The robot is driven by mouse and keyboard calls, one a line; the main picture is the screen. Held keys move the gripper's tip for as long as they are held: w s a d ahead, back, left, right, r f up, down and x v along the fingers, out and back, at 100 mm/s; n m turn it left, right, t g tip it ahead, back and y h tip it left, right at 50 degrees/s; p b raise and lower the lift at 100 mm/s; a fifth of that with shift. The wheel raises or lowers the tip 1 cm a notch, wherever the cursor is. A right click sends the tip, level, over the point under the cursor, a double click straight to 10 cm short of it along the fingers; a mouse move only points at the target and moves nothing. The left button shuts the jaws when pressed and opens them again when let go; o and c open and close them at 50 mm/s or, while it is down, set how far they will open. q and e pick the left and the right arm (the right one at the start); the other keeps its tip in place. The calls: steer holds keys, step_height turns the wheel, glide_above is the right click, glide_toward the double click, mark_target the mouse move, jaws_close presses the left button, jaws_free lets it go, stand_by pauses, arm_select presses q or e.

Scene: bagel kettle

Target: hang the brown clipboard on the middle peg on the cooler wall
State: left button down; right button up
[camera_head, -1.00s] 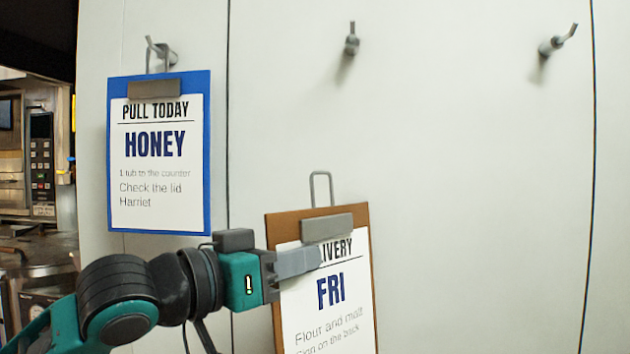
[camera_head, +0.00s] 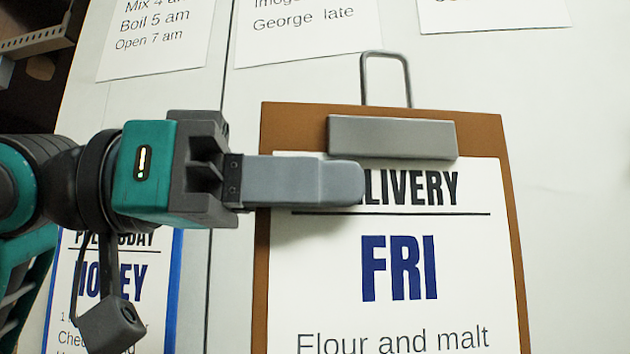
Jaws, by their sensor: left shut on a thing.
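The brown clipboard (camera_head: 480,120) fills the right middle of the head view, roughly upright with a slight tilt. Its sheet reads "DELIVERY FRI", with a grey clip (camera_head: 390,138) and a wire hanging loop (camera_head: 408,78) on top. My left gripper (camera_head: 335,183) comes in from the left and is shut on the clipboard's upper left part. Only its front finger shows, lying over the sheet. The wall pegs, including the middle one, are not visible. My right gripper is not in view.
The blue clipboard (camera_head: 174,285) is at lower left, partly hidden by my left arm. Several white paper sheets (camera_head: 305,35) are on the pale wall along the top. Bare wall (camera_head: 570,190) shows to the right. A dark area with a metal shelf (camera_head: 40,38) is at upper left.

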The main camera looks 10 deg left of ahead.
arm_select(q)
steer(key=w+f, duration=0.2)
steer(key=w, duration=0.7)
steer(key=shift+w, duration=0.15)
stand_by(0.7)
steer(key=shift+f, duration=0.1)
stand_by(0.5)
